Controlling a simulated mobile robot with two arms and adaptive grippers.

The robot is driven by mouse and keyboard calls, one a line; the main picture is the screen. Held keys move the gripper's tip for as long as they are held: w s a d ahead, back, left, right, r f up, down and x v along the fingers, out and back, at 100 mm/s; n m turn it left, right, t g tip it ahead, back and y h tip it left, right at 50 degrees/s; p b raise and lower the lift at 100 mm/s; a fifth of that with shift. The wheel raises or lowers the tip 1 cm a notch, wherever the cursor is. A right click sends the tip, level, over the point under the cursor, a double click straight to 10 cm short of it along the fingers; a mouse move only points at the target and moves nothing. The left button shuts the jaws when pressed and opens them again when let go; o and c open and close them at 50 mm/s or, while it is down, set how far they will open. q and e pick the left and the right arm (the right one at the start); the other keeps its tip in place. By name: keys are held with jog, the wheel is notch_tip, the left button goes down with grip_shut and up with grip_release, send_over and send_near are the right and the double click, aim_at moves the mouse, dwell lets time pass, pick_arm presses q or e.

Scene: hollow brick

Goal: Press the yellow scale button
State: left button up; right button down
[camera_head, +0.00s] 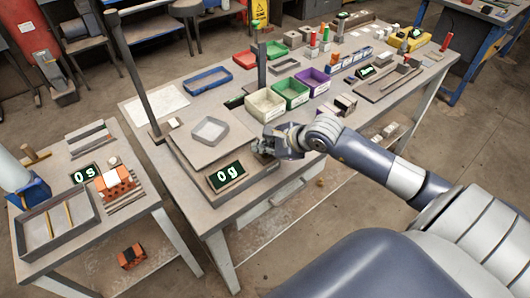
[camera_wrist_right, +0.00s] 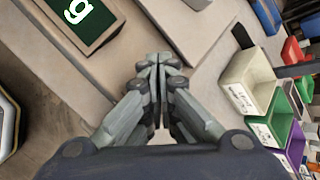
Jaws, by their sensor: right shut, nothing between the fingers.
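The scale (camera_head: 182,149) sits at the near left corner of the large workbench, with a flat top plate. A shallow grey hexagonal tray (camera_head: 210,131) rests on it. Its dark display (camera_head: 226,176) reads "0 g"; part of this display also shows in the right wrist view (camera_wrist_right: 85,18). My right gripper (camera_head: 262,147) is just right of the display, by the scale's right end. In the right wrist view its fingers (camera_wrist_right: 158,62) are together, with nothing between them. I cannot make out a yellow button; the gripper covers part of that area. My left gripper is not in view.
A cream bin (camera_head: 265,105), a green bin (camera_head: 291,93) and a purple bin (camera_head: 313,81) stand behind my right gripper. A dark post (camera_head: 136,75) rises behind the scale. A smaller table (camera_head: 130,222) at left holds a "0 s" timer (camera_head: 85,173) and orange bricks.

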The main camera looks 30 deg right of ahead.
aim_at(264, 156)
jog(key=shift+r, duration=0.7)
jog(key=shift+r+p, duration=1.5)
jog(key=shift+r, duration=1.05)
jog(key=shift+f, duration=0.1)
